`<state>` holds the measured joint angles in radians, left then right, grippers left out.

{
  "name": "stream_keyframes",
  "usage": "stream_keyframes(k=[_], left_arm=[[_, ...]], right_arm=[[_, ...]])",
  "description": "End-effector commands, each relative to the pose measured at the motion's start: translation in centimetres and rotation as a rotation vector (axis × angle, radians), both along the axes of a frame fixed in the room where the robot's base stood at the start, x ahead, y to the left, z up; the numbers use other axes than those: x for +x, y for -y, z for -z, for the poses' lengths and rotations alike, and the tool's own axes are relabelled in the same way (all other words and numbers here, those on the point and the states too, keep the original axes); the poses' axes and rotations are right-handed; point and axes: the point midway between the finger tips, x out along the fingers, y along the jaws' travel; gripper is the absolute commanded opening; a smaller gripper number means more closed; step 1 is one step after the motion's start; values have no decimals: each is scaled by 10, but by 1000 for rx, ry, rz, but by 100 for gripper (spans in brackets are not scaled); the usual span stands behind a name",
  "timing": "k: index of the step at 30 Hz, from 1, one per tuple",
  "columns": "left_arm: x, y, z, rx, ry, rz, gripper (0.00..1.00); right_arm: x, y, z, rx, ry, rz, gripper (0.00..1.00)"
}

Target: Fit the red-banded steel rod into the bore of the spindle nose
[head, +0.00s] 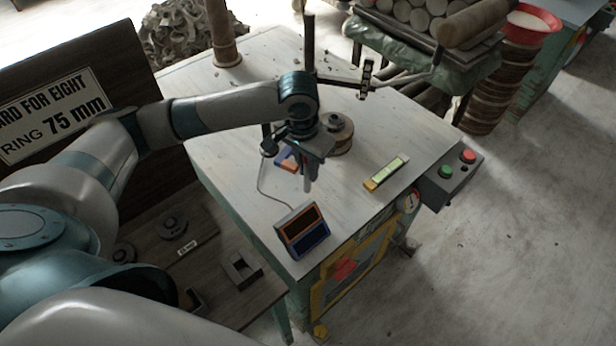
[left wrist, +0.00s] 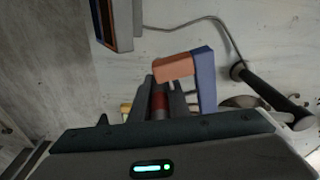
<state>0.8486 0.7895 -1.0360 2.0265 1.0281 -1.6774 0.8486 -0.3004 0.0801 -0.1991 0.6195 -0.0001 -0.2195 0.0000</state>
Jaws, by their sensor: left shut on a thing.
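My left gripper (head: 308,182) hangs fingers-down above the pale tabletop. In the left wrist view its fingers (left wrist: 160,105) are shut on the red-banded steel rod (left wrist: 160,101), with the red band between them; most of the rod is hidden. In the head view I cannot make out the rod clearly. A round brown stepped piece (head: 342,134) stands just behind the gripper, partly covered by it; it may be the spindle nose, but no bore can be made out. My right gripper is not in view.
An orange-and-blue block (head: 286,160) lies beside my left gripper. A two-panel box (head: 302,230) stands at the table's front edge. A yellow-green bar (head: 386,174) lies to the right, near a button box (head: 448,178). A dark upright post (head: 309,45) rises behind. Front-middle tabletop is clear.

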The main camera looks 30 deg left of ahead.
Motion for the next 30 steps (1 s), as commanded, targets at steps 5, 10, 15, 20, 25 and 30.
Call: stream_keyframes(k=[5,10,15,20,25,30], left_arm=[[-1,0,15,2,-3,0,0],[-1,0,34,0,-2,0,0],[0,0,38,1,1,1,0],[0,0,38,0,1,1,0],[0,0,41,1,-1,1,22],[0,0,41,1,-1,1,34]], right_arm=[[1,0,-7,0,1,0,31],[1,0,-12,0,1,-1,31],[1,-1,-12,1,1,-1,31],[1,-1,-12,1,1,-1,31],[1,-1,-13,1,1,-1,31],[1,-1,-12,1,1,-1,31]])
